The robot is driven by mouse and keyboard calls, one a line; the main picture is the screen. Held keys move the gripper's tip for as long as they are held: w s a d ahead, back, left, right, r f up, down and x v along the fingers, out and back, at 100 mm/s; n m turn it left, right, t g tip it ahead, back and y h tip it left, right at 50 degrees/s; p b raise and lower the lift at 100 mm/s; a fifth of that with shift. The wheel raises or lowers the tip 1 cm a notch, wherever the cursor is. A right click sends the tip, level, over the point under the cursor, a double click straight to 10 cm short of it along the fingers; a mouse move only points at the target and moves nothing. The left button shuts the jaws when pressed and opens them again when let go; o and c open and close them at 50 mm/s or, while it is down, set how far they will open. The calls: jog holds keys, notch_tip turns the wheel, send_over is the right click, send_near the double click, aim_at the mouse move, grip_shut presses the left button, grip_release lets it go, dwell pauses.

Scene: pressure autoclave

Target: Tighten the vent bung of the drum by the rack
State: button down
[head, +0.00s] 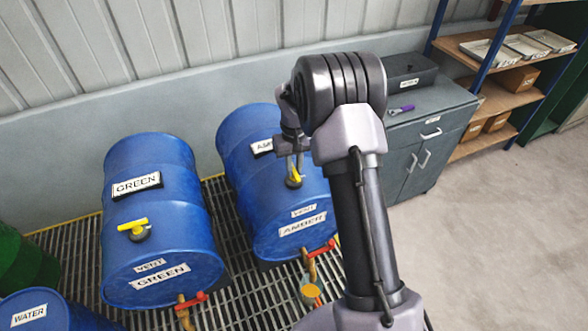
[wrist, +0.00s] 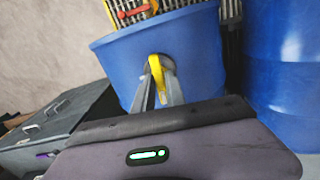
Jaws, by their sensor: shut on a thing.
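The blue AMBER drum (head: 268,215) lies on its side on the floor grating, the blue drum nearer to the rack. Its vent bung (head: 294,182) has a yellow handle on a dark base, on the drum's upper side near the VENT label. My gripper (head: 294,164) reaches down to it and is shut on the yellow handle. In the wrist view the yellow handle (wrist: 156,66) stands between the two grey fingers, against the blue drum (wrist: 205,55). The fingers and arm hide part of the drum and its upper label.
The GREEN drum (head: 155,225) lies to the left with its own yellow vent handle (head: 133,227). Red-handled taps (head: 318,248) stick out at the front. A grey cabinet (head: 425,135) and the rack (head: 510,85) stand right. The floor (head: 500,240) at right is clear.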

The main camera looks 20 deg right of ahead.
jog(key=m+b, duration=0.1)
jog(key=m, duration=0.3)
jog(key=shift+w, duration=0.1)
jog(key=m+b, duration=0.2)
jog(key=m, duration=0.3)
jog(key=m+b, duration=0.1)
jog(key=m, duration=0.3)
jog(key=shift+m+b, duration=0.7)
jog(key=shift+m, duration=1.1)
jog(key=shift+r+m, duration=0.1)
jog(key=shift+m, duration=0.2)
jog(key=c, duration=1.4)
grip_release()
jog(key=shift+o, duration=0.2)
